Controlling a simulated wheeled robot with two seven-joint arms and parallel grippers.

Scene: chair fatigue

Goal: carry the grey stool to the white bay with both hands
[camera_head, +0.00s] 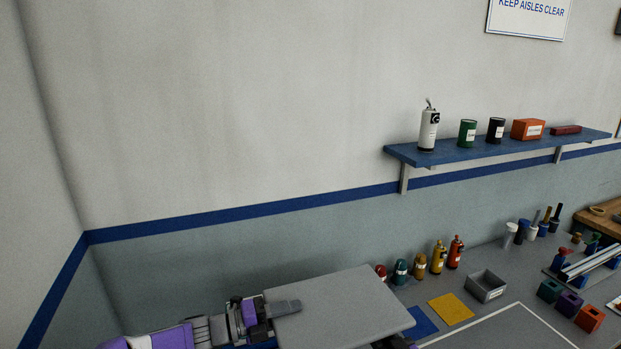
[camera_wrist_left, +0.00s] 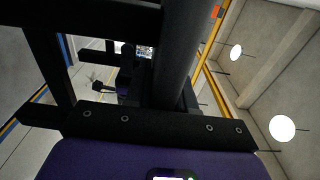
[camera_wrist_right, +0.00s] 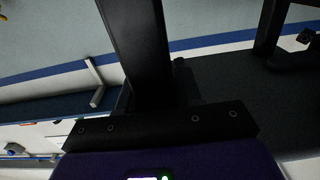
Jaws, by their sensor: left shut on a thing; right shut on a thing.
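The grey stool (camera_head: 345,305) shows in the head view as a tilted flat seat at the bottom centre, in front of the bench. My left gripper (camera_head: 262,312) is at the seat's left edge and is shut on the stool; the left wrist view shows a dark bar (camera_wrist_left: 182,50) of it running up from the jaws. My right gripper is shut on another dark bar (camera_wrist_right: 140,50) of the stool in the right wrist view; in the head view only a dark bit shows by the seat's lower right corner. A white-outlined area (camera_head: 500,335) lies on the bench, cut off below.
The grey bench (camera_head: 470,270) holds several bottles (camera_head: 420,265), a grey bin (camera_head: 486,286), yellow (camera_head: 451,309) and blue (camera_head: 420,322) squares, and coloured blocks (camera_head: 569,303). A blue shelf (camera_head: 490,147) with cans is above. The outlined area's visible part looks clear.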

